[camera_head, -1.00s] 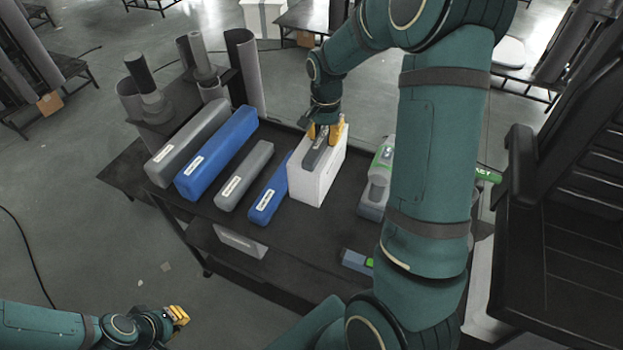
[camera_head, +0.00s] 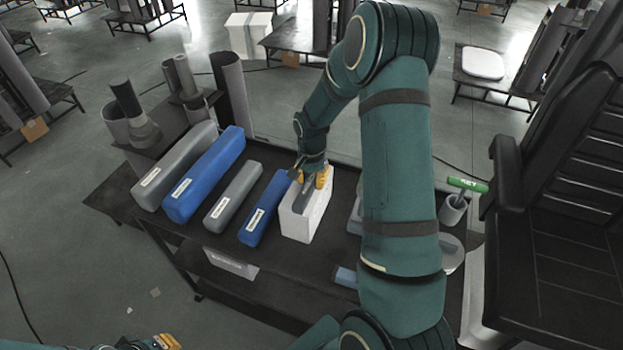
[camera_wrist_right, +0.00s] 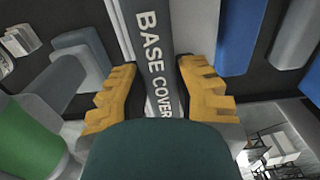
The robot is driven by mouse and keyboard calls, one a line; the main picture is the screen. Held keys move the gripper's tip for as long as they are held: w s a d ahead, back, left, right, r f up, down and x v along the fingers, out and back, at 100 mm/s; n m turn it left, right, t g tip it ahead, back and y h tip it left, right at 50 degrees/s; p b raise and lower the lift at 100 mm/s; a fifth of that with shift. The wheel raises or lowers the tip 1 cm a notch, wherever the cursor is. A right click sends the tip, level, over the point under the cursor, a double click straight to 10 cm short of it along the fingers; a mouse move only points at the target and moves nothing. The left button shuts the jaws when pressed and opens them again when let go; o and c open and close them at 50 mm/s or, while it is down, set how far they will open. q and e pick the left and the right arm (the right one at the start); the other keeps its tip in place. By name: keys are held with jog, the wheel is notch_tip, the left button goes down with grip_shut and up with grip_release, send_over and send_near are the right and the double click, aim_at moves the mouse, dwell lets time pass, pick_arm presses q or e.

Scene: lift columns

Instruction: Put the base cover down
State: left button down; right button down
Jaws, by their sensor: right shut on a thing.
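The base cover (camera_head: 303,222) is an upright white block with a dark grey top strip, at the table's front middle, just right of the shorter blue block. In the right wrist view the dark strip (camera_wrist_right: 152,55) reads "BASE COVER". My right gripper (camera_head: 312,178) is shut on this strip from above, with yellow fingers (camera_wrist_right: 160,90) on both sides. The cover is on or very near the tabletop; I cannot tell whether it touches. My left gripper (camera_head: 167,342) is partly cut off at the bottom edge, away from the table; its opening is unclear.
Left of the cover lie a short blue block (camera_head: 265,210), a short grey block (camera_head: 233,197), a long blue block (camera_head: 205,175) and a long grey block (camera_head: 175,167). A green-handled tool (camera_head: 467,185) stands in a cup at right. My right arm hides part of the table.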

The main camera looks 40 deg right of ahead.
jog(key=c, duration=0.8)
grip_release()
jog(key=shift+f, duration=0.15)
jog(key=shift+c, duration=0.2)
jog(key=shift+r, duration=0.45)
notch_tip(320, 180, up, 12)
jog(key=shift+f, duration=0.25)
